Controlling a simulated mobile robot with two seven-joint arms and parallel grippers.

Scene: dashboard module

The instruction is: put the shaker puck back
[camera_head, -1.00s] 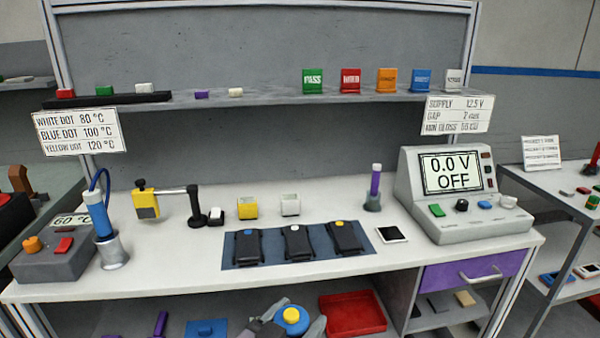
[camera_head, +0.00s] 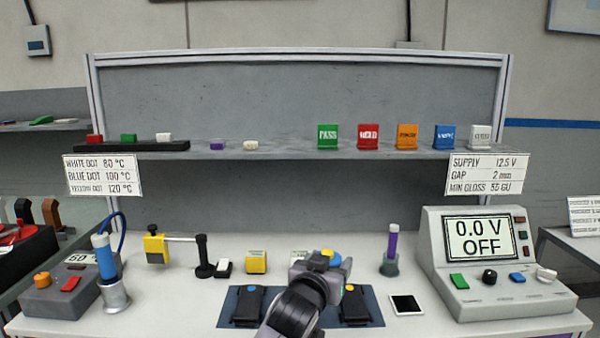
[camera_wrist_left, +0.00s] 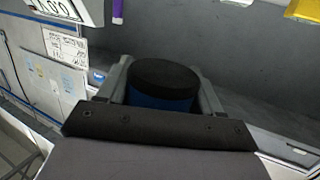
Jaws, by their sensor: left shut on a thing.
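The shaker puck (camera_head: 332,258) is a round blue piece with a yellow centre on top in the head view. My left gripper (camera_head: 326,266) is shut on it and holds it over the middle of the bench, in front of the back panel. In the left wrist view the puck (camera_wrist_left: 165,88) has a black face and a blue side, between the two fingers of the gripper (camera_wrist_left: 162,80). My left arm hides the middle of the blue mat. My right gripper is not in view.
The blue mat (camera_head: 372,306) carries dark devices. The meter (camera_head: 490,262) is at right. The shelf (camera_head: 300,152) above holds coloured tags.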

